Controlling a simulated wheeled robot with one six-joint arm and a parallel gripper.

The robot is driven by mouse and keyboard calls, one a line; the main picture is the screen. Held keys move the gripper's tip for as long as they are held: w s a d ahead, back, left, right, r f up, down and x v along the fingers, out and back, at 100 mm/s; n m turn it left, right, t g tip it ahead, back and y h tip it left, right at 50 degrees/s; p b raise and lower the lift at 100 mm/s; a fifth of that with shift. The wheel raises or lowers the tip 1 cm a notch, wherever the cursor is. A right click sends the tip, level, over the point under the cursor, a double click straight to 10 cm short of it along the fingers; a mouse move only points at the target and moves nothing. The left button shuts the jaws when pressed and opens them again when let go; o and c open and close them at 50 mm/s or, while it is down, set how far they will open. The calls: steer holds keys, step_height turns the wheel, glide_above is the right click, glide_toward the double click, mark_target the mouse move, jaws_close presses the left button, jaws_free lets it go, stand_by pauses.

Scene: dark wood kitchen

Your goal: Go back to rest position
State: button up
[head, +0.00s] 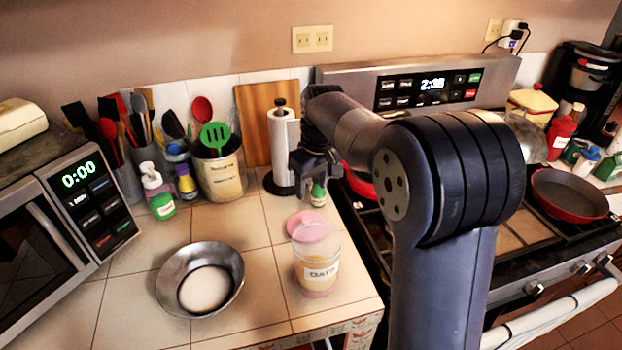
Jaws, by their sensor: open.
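My gripper (314,172) is in the middle of the head view, at the end of my bent arm. It is open and points down above the tiled counter, in front of the paper towel roll (283,150). A small green bottle (318,193) shows just below the fingers; I cannot tell whether they touch it. My arm hides part of the stove.
A metal bowl (172,292) with white contents and an oats jar (317,270) with a pink lid (307,226) stand on the counter. A microwave (60,225) is at left, utensil holders behind. A red pan (569,194) sits on the stove (515,240).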

mark_target(307, 219)
steer(key=f, duration=0.4)
steer(key=w+f, duration=0.1)
steer(key=f, duration=0.3)
steer(key=a+f, duration=0.1)
steer(key=f, duration=0.3)
steer(key=shift+w, duration=0.2)
steer(key=shift+w+r+p, duration=0.1)
steer(key=shift+r+p, duration=0.2)
steer(key=shift+r, duration=1.35)
